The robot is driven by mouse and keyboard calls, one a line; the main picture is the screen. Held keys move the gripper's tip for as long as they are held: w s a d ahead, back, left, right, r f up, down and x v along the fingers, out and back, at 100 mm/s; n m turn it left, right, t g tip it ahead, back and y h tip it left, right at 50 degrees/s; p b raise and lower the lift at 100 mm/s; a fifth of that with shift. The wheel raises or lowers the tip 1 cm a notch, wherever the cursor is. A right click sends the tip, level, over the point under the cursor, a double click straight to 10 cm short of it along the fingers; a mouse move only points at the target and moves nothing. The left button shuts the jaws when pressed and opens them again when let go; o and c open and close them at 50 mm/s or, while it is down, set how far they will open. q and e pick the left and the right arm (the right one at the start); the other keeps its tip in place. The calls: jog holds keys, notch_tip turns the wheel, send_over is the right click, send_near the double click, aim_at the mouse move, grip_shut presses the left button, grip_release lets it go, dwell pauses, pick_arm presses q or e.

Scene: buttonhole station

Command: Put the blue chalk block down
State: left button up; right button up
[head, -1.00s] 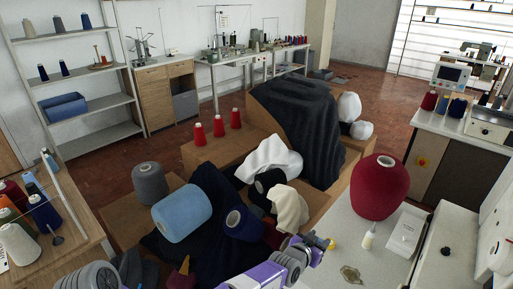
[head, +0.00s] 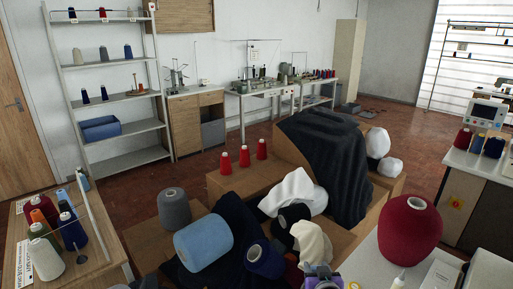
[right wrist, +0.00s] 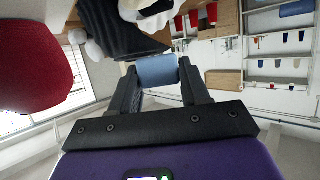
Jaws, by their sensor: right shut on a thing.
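The blue chalk block (right wrist: 157,70) shows light blue between the two dark fingers of my right gripper (right wrist: 158,84) in the right wrist view. The gripper is shut on it. Nothing is seen right under the block in that view. In the head view only a purple part of my right arm (head: 322,280) shows at the bottom edge; the block cannot be made out there. My left gripper is in neither view.
A white worktop (head: 370,264) at the lower right bears a big dark red yarn cone (head: 409,231). Wooden boxes with dark cloth (head: 322,150), a light blue cone (head: 203,242) and other yarn crowd the middle. A wooden table (head: 105,262) with cones stands left.

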jog(key=s+f, duration=0.1)
jog(key=f, duration=0.2)
jog(key=s+f, duration=0.2)
jog(key=f, duration=0.2)
jog(key=s+f, duration=0.2)
jog(key=f, duration=0.2)
jog(key=shift+s, duration=0.2)
jog(key=shift+s+a+f, duration=0.1)
jog(key=shift+s+f, duration=0.1)
jog(key=shift+f, duration=0.05)
jog(key=shift+s, duration=0.15)
